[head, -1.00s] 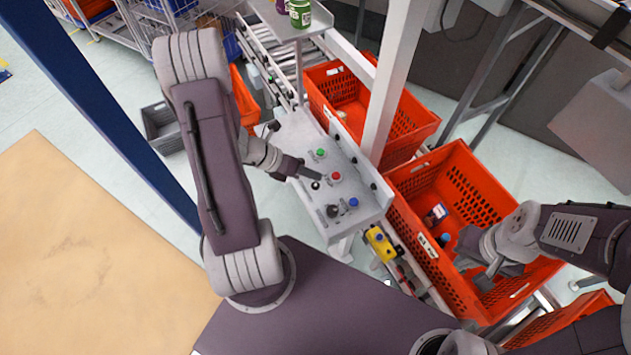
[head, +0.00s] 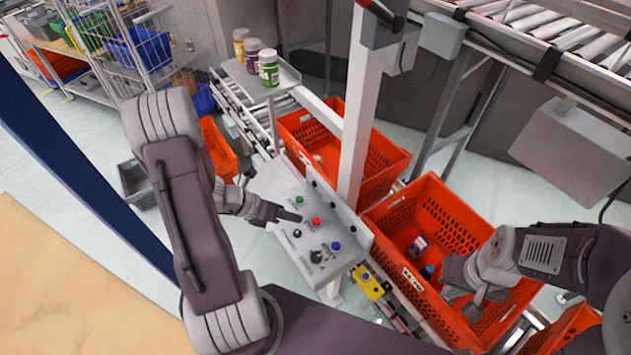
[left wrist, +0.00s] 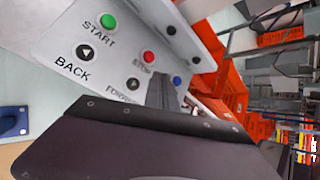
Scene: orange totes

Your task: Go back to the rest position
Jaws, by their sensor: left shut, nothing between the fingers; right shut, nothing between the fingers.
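My left gripper (head: 290,215) is shut and empty. Its tip is over the grey control panel (head: 268,183), close to the red button (head: 316,221); I cannot tell whether it touches the panel. In the left wrist view the shut fingers (left wrist: 160,92) point at the panel, near the red STOP button (left wrist: 149,57) and below the green START button (left wrist: 107,22). My right gripper (head: 475,305) is shut and empty. It is over the near orange tote (head: 468,205), which holds a small box (head: 418,246) and a dark bottle with a blue cap (head: 428,270).
A second orange tote (head: 380,140) stands behind the panel, with a white post (head: 355,110) between the totes. Several jars stand on a small shelf (head: 284,75) at the back. A yellow switch box (head: 370,285) is below the panel. A tan surface (head: 60,290) lies at left.

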